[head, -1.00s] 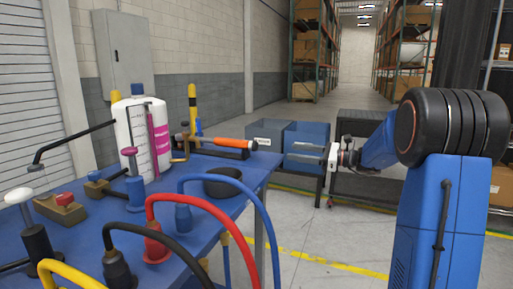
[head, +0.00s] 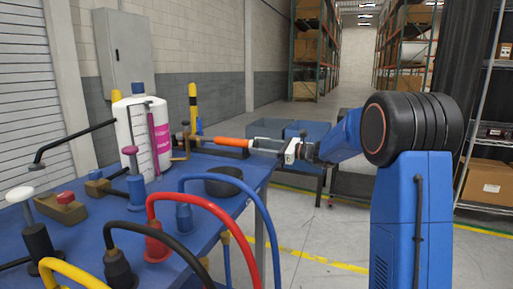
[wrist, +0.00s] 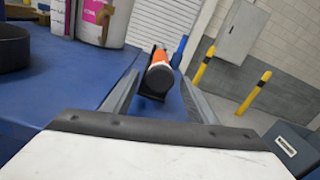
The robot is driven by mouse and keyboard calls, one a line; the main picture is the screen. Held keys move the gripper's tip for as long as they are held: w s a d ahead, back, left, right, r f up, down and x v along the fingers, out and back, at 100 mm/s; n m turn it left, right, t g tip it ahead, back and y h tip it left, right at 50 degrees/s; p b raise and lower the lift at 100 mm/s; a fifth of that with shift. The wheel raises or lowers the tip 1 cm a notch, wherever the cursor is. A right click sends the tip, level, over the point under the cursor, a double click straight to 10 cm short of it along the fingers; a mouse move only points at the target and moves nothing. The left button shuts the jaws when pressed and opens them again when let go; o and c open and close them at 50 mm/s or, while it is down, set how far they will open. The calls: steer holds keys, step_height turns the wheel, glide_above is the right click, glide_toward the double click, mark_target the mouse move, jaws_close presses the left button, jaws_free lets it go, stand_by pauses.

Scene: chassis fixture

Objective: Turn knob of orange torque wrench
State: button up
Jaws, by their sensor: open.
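The orange torque wrench (head: 231,142) lies near the far edge of the blue table, its handle end pointing right toward my gripper. In the wrist view the wrench (wrist: 160,71) is seen nearly end-on, with an orange grip and a dark round end. My gripper (head: 254,147) is open and level with the handle, its fingertips at or just short of the handle's end. In the wrist view the handle end lies between the two spread fingers, with space on both sides. I cannot tell whether the tips reach past the end, and no contact shows.
The blue table (head: 206,230) holds a white cylinder (head: 136,128), a black bowl (head: 223,181), and several coloured hoses and clamps on the near side.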

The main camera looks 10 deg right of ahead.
steer(key=shift+x, duration=1)
steer(key=c, duration=1.1)
steer(key=shift+n, duration=0.3)
steer(key=n, duration=0.9)
steer(key=shift+d, duration=0.1)
